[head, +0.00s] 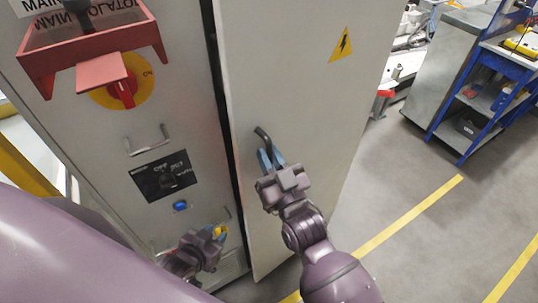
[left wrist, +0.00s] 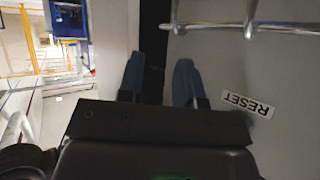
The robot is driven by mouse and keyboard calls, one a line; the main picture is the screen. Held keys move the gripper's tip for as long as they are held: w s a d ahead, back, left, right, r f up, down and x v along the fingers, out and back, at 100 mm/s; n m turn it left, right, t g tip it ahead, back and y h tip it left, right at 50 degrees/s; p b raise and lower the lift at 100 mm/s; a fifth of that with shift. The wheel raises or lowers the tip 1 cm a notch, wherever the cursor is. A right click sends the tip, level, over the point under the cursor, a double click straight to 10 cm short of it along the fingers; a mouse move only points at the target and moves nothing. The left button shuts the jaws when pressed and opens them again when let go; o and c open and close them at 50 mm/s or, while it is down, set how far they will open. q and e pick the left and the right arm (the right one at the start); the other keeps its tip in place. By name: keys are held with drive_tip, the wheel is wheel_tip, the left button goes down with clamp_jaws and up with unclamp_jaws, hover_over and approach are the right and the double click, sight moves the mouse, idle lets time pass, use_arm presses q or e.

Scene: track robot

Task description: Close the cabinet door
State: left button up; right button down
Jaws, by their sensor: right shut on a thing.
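The grey cabinet door (head: 300,95), with a yellow lightning sign, stands slightly ajar. A dark gap (head: 234,170) runs between it and the cabinet front (head: 185,95). My right gripper (head: 268,160) is shut on the black door handle (head: 263,137). My left gripper (head: 219,234) is low in front of the cabinet, beside the door's free edge. In the left wrist view its blue fingers (left wrist: 160,75) are apart with nothing between them, before a dark gap and a RESET label (left wrist: 248,104). I cannot tell whether they touch the cabinet.
The cabinet front carries a red-and-yellow rotary switch (head: 122,92), a red bracket (head: 95,45), a metal handle (head: 148,142) and a blue button (head: 180,205). A blue-framed workbench (head: 480,100) stands at the back right. The floor right of the door is clear, with yellow lines (head: 410,215).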

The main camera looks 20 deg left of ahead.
drive_tip(key=c, duration=1.4)
unclamp_jaws()
drive_tip(key=shift+d, duration=0.1)
drive_tip(key=b+v, duration=0.1)
drive_tip(key=v, duration=0.9)
drive_tip(key=shift+s+d+f, duration=0.2)
drive_tip(key=shift+s, duration=0.1)
